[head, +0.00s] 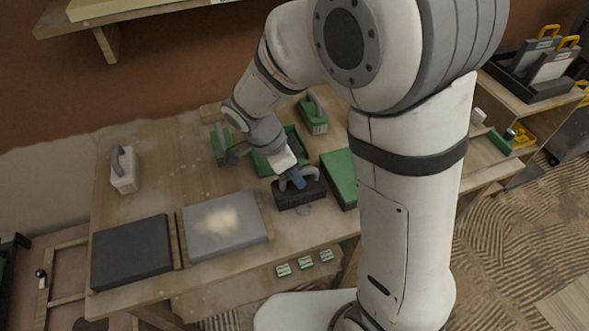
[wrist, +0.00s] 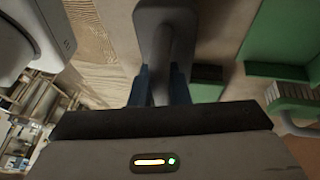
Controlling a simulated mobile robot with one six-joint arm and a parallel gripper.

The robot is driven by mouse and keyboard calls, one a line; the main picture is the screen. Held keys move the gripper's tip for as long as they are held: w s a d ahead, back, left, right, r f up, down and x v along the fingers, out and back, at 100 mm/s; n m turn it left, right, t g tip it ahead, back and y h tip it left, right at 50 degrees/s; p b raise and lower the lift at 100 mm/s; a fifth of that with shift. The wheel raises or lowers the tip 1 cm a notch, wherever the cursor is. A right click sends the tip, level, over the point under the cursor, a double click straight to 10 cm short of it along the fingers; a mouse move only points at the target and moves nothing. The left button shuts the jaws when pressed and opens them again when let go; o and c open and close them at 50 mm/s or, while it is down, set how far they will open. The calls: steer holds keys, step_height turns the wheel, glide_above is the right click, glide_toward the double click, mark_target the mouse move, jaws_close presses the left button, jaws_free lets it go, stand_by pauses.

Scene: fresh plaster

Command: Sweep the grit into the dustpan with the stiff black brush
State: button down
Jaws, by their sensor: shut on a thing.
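My gripper (head: 294,181), with blue fingers, is shut on the grey handle of the stiff black brush (head: 300,196). In the wrist view my gripper (wrist: 158,88) has its blue fingers on either side of the grey handle (wrist: 167,45). The black brush is upright, bristles down, at the table's front right; I cannot tell whether it touches the wood. The grit (head: 222,221) is a pale tan patch on the grey slab (head: 205,243), left of the brush. A green tray (head: 263,164), partly hidden behind my gripper, looks like the dustpan, but I cannot be sure.
A dark slab (head: 132,252) lies left of the grey one, with a wooden strip (head: 178,240) between. A green box (head: 341,170) is right of the brush. A green brush (head: 313,117) and a white brush (head: 124,172) stand farther back.

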steer(key=shift+f+b, duration=0.7)
steer(key=shift+f, duration=0.85)
steer(key=shift+w+r, duration=0.2)
steer(key=shift+w+a+p, duration=0.2)
steer(key=shift+w+p, duration=0.15)
steer(key=shift+w, duration=0.3)
steer(key=shift+w+a+p, duration=0.25)
steer(key=shift+w+p, duration=0.1)
steer(key=shift+w, duration=0.3)
steer(key=shift+w+a+p, duration=0.2)
steer(key=shift+w+p, duration=0.15)
steer(key=shift+w, duration=0.3)
steer(key=shift+w+a+f+b, duration=0.1)
steer(key=shift+w+a+b, duration=0.15)
steer(key=shift+w, duration=0.55)
steer(key=shift+w+a+b, duration=0.15)
steer(key=shift+w+a, duration=0.1)
steer(key=shift+w, duration=0.55)
steer(key=shift+s+d+r+p, duration=0.1)
steer(key=shift+s+r+p, duration=0.2)
steer(key=shift+r, duration=0.5)
steer(key=shift+s+d+r+p, duration=0.15)
steer(key=shift+r+p, duration=0.3)
steer(key=shift+r, duration=0.4)
steer(key=shift+s+r+p, duration=0.25)
steer(key=shift+r+p, duration=0.1)
steer(key=shift+r, duration=0.45)
